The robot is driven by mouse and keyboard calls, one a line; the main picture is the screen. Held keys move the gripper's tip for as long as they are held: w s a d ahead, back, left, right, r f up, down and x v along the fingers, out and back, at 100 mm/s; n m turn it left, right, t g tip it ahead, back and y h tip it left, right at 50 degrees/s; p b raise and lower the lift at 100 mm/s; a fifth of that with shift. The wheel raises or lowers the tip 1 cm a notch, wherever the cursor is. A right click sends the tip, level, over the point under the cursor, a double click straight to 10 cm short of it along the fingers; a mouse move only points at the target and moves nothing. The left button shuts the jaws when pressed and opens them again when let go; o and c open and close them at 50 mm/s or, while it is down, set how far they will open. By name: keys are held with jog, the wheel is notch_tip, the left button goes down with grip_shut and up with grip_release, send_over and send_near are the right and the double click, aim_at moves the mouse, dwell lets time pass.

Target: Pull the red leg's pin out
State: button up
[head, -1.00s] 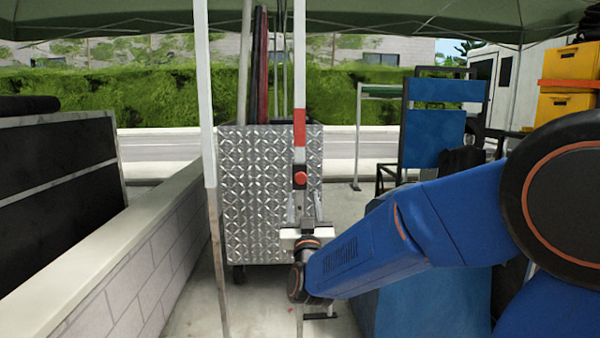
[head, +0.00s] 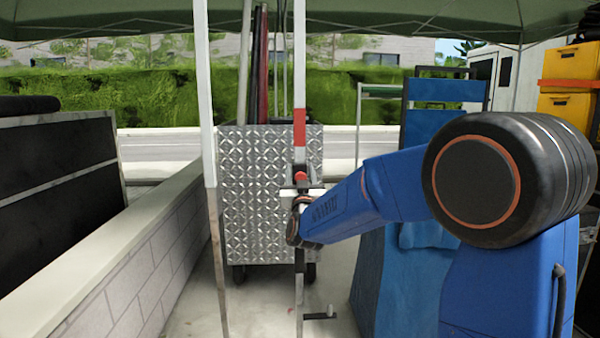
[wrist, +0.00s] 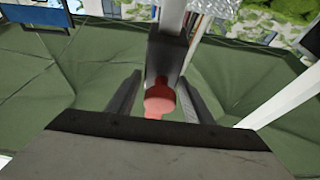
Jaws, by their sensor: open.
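The red leg is a pale upright pole with a red band (head: 299,126) in the head view. Its red pin (head: 301,176) sits on the leg's dark collar just below the band. In the wrist view the red pin knob (wrist: 160,99) shows between the two fingers, in front of the grey leg. My gripper (head: 301,187) is at the pin's height, partly covering the leg. In the wrist view my gripper (wrist: 155,95) is open, one finger on each side of the knob, with gaps visible.
Another pale pole (head: 205,110) stands to the left. A diamond-plate cart (head: 250,200) stands behind the leg. A low block wall (head: 140,250) runs along the left. A small crank handle (head: 322,315) sticks out low on the leg.

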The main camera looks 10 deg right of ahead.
aim_at(301, 175)
jog(key=shift+w, duration=0.1)
grip_shut()
jog(key=shift+s+a, duration=0.2)
jog(key=shift+s, duration=0.95)
jog(key=shift+s+a, duration=0.15)
jog(key=shift+s, duration=1.1)
grip_release()
jog(key=shift+s, duration=0.15)
